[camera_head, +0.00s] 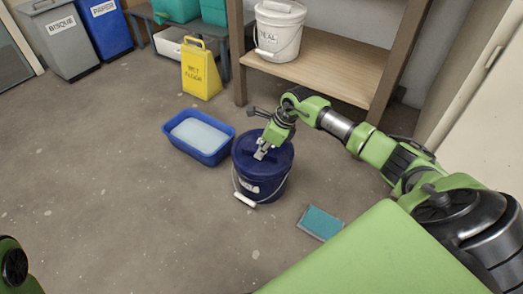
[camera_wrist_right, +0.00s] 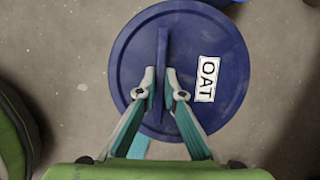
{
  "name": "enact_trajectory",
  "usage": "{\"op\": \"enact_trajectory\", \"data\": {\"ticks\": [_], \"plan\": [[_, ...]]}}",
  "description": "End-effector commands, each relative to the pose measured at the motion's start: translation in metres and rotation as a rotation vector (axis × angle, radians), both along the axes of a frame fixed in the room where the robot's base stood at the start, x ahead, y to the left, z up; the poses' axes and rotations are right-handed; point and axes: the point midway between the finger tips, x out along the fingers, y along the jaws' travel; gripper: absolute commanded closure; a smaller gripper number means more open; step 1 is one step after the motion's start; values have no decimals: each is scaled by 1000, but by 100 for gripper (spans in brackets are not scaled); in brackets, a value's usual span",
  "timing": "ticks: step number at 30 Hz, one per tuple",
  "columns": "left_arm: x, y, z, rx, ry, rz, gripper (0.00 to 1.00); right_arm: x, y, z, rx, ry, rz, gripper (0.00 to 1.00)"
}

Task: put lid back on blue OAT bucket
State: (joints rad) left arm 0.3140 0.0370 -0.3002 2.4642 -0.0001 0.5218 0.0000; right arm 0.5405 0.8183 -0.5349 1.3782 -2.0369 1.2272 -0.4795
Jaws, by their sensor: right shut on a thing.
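The dark blue bucket (camera_head: 258,184) stands upright on the floor, with a white label on its side and a wire bail with a white grip hanging at its front. The round blue lid (camera_head: 281,158) is at the bucket's top; whether it is fully seated cannot be told. In the right wrist view the lid (camera_wrist_right: 215,45) has a white OAT label and a raised straight fin (camera_wrist_right: 162,48). My right gripper (camera_head: 262,153) is shut on that fin from above; its fingertips (camera_wrist_right: 160,88) pinch both sides. My left gripper is out of view.
A blue basin (camera_head: 226,146) of pale liquid sits close left of the bucket. A teal pad (camera_head: 320,222) lies at right. Behind are a yellow wet-floor sign (camera_head: 200,72) and a wooden shelf (camera_head: 330,68) with a white bucket (camera_head: 279,33). Floor at front left is clear.

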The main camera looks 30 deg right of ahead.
Motion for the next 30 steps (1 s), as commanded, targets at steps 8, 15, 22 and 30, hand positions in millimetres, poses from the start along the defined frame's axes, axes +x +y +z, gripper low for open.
{"op": "enact_trajectory", "data": {"ticks": [8, 15, 22, 30], "plan": [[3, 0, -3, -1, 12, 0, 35, 0, 0, 0, 0, 0, 0, 73], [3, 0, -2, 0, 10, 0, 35, 0, 0, 0, 0, 0, 0, 72], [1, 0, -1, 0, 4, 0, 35, 0, 0, 0, -1, 1, 0, 55], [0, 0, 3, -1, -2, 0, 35, 0, 0, 4, 0, 0, 0, 55]]}}
